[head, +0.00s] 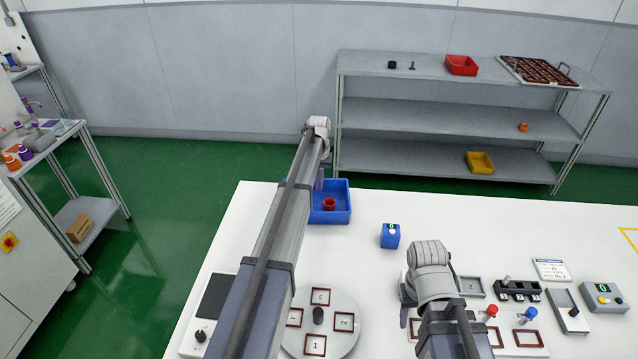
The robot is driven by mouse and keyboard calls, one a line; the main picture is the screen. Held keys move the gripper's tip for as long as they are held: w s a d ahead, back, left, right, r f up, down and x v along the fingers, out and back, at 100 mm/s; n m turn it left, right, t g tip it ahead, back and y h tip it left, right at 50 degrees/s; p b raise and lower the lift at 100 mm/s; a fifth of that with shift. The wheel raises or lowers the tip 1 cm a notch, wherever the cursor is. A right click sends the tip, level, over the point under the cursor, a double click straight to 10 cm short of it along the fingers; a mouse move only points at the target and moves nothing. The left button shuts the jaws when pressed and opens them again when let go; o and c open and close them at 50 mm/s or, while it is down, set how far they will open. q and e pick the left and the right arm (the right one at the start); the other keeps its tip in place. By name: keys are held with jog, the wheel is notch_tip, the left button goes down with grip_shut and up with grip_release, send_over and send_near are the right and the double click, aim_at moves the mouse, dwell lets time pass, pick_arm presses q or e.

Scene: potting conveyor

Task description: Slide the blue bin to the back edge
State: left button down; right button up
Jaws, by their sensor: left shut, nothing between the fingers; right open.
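The blue bin (331,217) stands on the white table close to its back edge (420,196). A small red pot-like thing (329,204) is inside it. My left arm reaches across the table, and my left gripper (320,182) is shut and empty at the bin's left rear side. The arm hides part of the bin's left side, and I cannot tell whether the fingers touch it. My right gripper (405,315) is open and low over the right part of the table, mostly hidden by its own wrist.
A small blue box (390,236) stands right of the bin. A round turntable (345,339) with framed tiles is in front. Switches and a grey display box (603,297) are at right. A grey shelf (420,120) stands behind the table.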

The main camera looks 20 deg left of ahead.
aim_at(318, 202)
pick_arm(q)
jog(key=s, duration=0.3)
jog(key=shift+s+d+r+p, duration=0.3)
jog(key=shift+d+r+p, duration=0.05)
jog(key=shift+d+r, duration=0.05)
pick_arm(e)
jog(key=shift+s+r, duration=0.1)
jog(key=shift+r, duration=0.25)
pick_arm(q)
notch_tip(318, 202, up, 9)
jog(key=p, duration=0.9)
jog(key=shift+w+r, duration=0.15)
jog(key=shift+w, duration=0.05)
pick_arm(e)
notch_tip(318, 202, up, 9)
jog(key=shift+r, duration=0.2)
